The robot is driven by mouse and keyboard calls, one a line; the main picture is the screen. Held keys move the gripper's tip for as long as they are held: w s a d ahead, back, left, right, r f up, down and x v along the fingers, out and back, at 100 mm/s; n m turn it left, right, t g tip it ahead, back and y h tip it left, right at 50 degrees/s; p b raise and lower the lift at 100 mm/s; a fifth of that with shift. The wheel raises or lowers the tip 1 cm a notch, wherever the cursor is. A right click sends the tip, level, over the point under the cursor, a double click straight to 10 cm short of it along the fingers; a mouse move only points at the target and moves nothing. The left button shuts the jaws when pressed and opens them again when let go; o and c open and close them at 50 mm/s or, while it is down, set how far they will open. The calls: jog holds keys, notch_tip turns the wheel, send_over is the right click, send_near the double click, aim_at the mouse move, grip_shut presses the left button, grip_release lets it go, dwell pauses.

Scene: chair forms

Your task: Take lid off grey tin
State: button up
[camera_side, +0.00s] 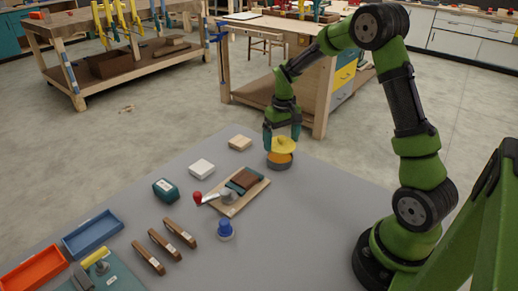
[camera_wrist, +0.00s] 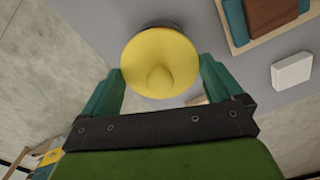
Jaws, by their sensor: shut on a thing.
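The grey tin (camera_side: 280,162) stands near the far edge of the grey table, with an orange-brown band or content showing at its top. Its yellow lid (camera_side: 284,146) is held above the tin, slightly tilted, with a gap visible between them. My gripper (camera_side: 283,138) is shut on the lid, one green finger on each side. In the wrist view the yellow round lid (camera_wrist: 160,62) with its central knob sits between my fingers (camera_wrist: 160,88) and hides most of the tin; only a dark rim shows behind it.
A wooden board (camera_side: 233,196) with a red-handled clamp and a brown block lies left of the tin. A white block (camera_side: 201,168) and a light wooden block (camera_side: 240,142) are nearby. Table right of the board is clear.

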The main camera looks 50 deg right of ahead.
jog(key=s+a+r, duration=0.1)
jog(key=s+a, duration=0.2)
jog(key=s, duration=0.4)
jog(key=s+a, duration=0.2)
jog(key=s, duration=0.5)
send_over(312, 178)
jog(key=shift+f, duration=3.65)
jog(key=shift+f, duration=0.1)
jog(key=o, duration=0.7)
